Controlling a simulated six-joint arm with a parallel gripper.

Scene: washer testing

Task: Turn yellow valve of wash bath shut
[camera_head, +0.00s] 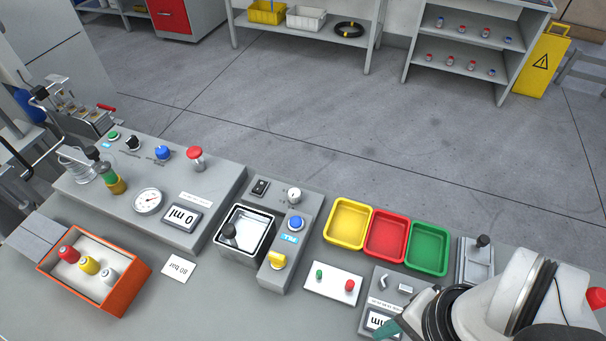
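The yellow valve (278,260) is a small knob on the grey panel along the right side of the wash bath. The wash bath (268,222) is a square, dark-rimmed basin with a dark knob-like part in it. A blue button (295,223) and a small blue display sit on the same panel, beyond the valve. My arm enters at the lower right, well to the right of the valve. A teal part at its end, possibly a fingertip, shows at the bottom edge. My gripper is mostly out of frame, and I cannot see whether it is open or shut.
Yellow, red and green trays (386,236) stand right of the bath. A white plate (333,283) with green and red buttons lies between valve and arm. A large grey test panel (215,185) is at left. An orange box (122,297) holds several coloured-capped pieces.

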